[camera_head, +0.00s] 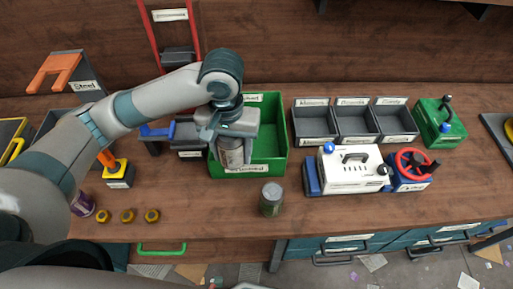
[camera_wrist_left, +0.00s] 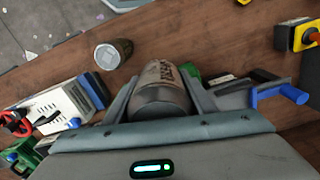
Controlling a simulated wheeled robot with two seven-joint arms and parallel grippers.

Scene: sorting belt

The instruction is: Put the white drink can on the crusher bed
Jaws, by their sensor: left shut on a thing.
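My left gripper (camera_head: 231,146) is shut on a can (camera_head: 231,158) with a pale, brownish-grey side and dark print, held over the front left part of the green crate (camera_head: 282,135). The held can also shows between the fingers in the left wrist view (camera_wrist_left: 161,92), with its grey metal end towards the camera. Another can (camera_head: 271,199), greenish-grey with a grey top, stands upright on the table in front of the crate; it also shows in the left wrist view (camera_wrist_left: 114,53). I cannot tell for sure which fixture is the crusher bed. My right gripper is not in view.
Grey labelled bins (camera_head: 315,122) stand right of the crate. A white machine (camera_head: 350,170) and a red handwheel device (camera_head: 411,168) stand in front of them. A red upright frame (camera_head: 152,38) rises behind my arm. The front middle of the table is mostly clear.

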